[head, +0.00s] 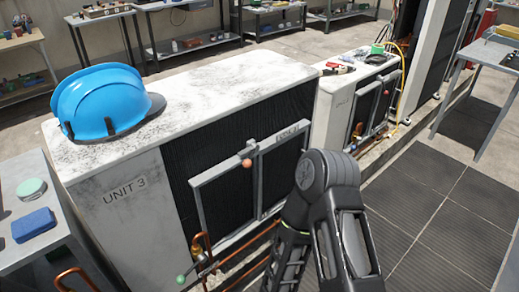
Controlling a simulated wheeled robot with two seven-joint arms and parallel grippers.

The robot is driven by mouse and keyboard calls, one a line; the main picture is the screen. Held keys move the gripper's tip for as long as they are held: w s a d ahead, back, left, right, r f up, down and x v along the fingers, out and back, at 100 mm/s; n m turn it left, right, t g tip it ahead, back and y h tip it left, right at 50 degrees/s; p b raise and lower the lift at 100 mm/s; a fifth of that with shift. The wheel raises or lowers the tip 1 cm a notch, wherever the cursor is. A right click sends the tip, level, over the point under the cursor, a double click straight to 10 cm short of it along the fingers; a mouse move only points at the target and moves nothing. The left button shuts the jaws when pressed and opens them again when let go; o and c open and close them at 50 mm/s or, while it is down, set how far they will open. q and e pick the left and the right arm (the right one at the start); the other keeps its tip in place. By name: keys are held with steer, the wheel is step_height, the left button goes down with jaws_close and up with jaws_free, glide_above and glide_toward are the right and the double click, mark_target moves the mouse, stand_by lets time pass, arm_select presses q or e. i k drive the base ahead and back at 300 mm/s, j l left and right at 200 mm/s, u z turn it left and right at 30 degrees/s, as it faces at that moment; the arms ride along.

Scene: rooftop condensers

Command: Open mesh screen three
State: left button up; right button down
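Unit 3 (125,192) is a weathered white condenser box with "UNIT 3" lettered on its near end. Its mesh screen (222,170) is a grey-framed dark panel on the side facing the walkway. A reddish-orange knob (247,162) sits at the screen's top edge, near a vertical grey bar. The screen appears to lie flat against the unit, though any small gap is hard to tell. One of my dark arms covers the screen's right part and lower right surroundings. Neither gripper's fingertips show in the head view.
A blue hard hat (100,100) rests on top of Unit 3. Copper pipes and a green-knobbed valve (182,278) are below the screen. Another condenser (340,105) with tools on top stands beyond. Walkway tiles (440,215) at right are clear.

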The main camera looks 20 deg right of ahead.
mark_target(261, 216)
steer(key=l+z, duration=0.3)
steer(key=z, duration=0.15)
steer(key=i+l+z, duration=0.1)
steer(key=l+z, duration=0.2)
steer(key=z, duration=0.15)
steer(key=i+l, duration=0.15)
steer(key=l, duration=0.25)
steer(key=i+l+z, duration=0.15)
steer(key=l, duration=0.25)
steer(key=i+l, duration=0.15)
steer(key=l, duration=0.25)
steer(key=i+l+z, duration=0.15)
steer(key=l, duration=0.25)
steer(key=i+l, duration=0.15)
steer(key=l, duration=0.2)
steer(key=z, duration=0.05)
